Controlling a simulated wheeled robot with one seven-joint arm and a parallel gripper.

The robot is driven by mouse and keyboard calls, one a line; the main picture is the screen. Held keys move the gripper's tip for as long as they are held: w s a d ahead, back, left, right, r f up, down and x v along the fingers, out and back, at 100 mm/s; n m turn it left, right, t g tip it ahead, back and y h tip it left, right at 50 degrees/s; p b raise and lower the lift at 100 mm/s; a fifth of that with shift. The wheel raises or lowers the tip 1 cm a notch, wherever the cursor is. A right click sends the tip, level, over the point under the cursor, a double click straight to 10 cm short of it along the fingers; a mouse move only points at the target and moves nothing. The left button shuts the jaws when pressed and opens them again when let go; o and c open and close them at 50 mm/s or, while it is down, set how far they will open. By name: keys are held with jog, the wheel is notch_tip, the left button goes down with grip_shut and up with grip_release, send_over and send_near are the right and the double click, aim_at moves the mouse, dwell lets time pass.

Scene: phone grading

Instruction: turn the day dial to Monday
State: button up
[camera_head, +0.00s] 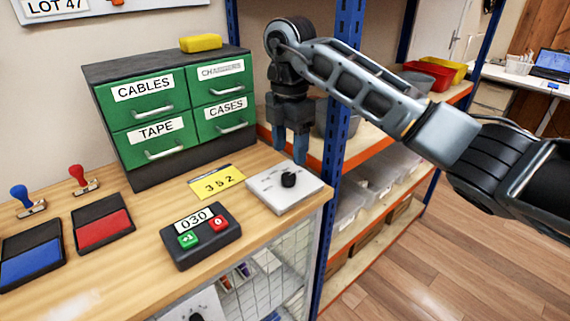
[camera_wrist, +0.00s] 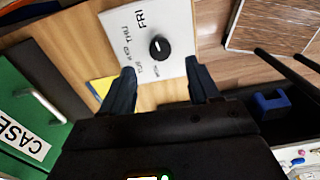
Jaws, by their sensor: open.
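The day dial is a black round knob (camera_head: 288,180) on a white square panel (camera_head: 262,192) near the right end of the wooden counter. In the wrist view the knob (camera_wrist: 159,47) shows a short white mark, and the panel (camera_wrist: 126,18) has day labels around it. "FRI" is large and readable; the others are small, and I cannot tell which day the mark points to. My gripper (camera_head: 290,152) points down behind the panel in the head view, above the counter. In the wrist view my gripper (camera_wrist: 162,86) is open and empty, its fingers apart from the knob.
A yellow card (camera_head: 216,182) and a black counter box (camera_head: 201,249) lie near the panel. A blue shelf post (camera_head: 342,130) rises close to the right.

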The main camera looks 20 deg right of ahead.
aim_at(289, 175)
notch_tip(289, 175, down, 7)
jog(key=shift+r+p, duration=0.2)
jog(key=shift+p, duration=0.15)
jog(key=shift+c, duration=0.3)
jog(key=c, duration=1)
